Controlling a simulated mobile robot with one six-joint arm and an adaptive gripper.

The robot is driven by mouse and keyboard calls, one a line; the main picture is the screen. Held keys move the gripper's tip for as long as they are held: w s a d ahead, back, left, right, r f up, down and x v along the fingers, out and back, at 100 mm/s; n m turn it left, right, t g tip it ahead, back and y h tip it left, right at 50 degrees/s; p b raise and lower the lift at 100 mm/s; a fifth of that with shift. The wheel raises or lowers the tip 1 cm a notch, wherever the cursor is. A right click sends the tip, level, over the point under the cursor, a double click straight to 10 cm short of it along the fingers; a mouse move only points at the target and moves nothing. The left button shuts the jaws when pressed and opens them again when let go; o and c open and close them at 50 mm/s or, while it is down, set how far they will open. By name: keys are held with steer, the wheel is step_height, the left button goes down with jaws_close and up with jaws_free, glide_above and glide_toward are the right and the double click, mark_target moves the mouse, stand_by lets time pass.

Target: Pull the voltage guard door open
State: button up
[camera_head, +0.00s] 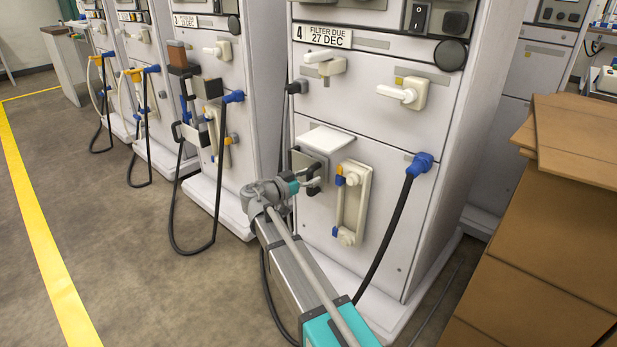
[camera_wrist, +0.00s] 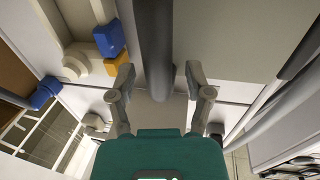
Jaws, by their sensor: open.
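A small grey box (camera_head: 308,166) with a white top plate (camera_head: 325,138) is mounted on the front of machine number 4. It looks like the voltage guard, but I see no label on it. Its front face appears closed. My gripper (camera_head: 314,186) is in front of it, low and close. In the wrist view, my gripper (camera_wrist: 157,76) is open, with a dark grey bar (camera_wrist: 154,40) between its fingers. The bar looks like the door's handle. Gaps show on both sides of it. My gripper hides most of the handle in the head view.
Right of the box is a cream bracket (camera_head: 353,205) with blue and orange clips, close to my gripper. A black hose (camera_head: 388,232) hangs from a blue connector (camera_head: 420,164). Cardboard boxes (camera_head: 545,225) stand at the right. Open floor (camera_head: 130,250) lies at the left.

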jaws_close()
steer(key=shift+a, duration=0.15)
steer(key=shift+w, duration=0.15)
stand_by(0.4)
